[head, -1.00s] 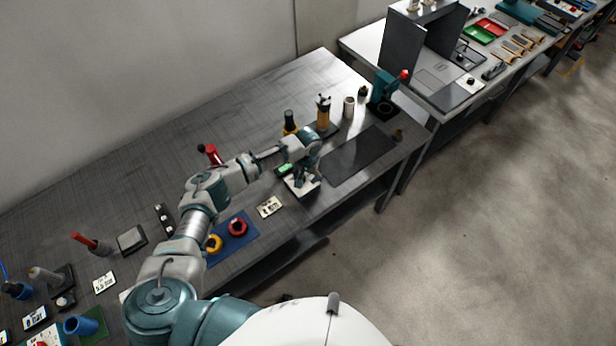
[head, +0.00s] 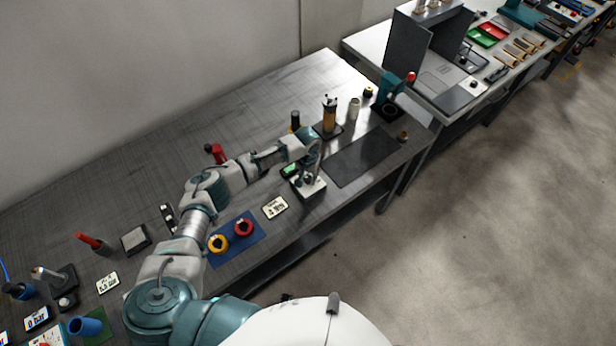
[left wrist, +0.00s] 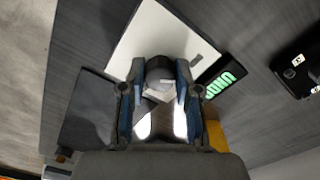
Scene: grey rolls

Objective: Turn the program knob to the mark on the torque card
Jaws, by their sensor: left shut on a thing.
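A white box (head: 318,190) stands near the front edge of the bench; it also shows in the left wrist view (left wrist: 150,30). My left gripper (head: 309,180) points down over it. In the left wrist view my left gripper (left wrist: 160,100) is shut on a dark round knob (left wrist: 168,70) on the box, with a finger on each side. The knob's mark and turn angle cannot be made out. A small white card with dark print (head: 275,207), likely the torque card, lies left of the box; its print is too small to read. My right gripper is not in view.
A green-lit display (head: 290,170) sits beside the box. A blue mat (head: 250,247) holds a yellow and a red ring. A dark mat (head: 350,163) lies to the right. A black and orange tool (head: 329,115) and other upright items stand behind.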

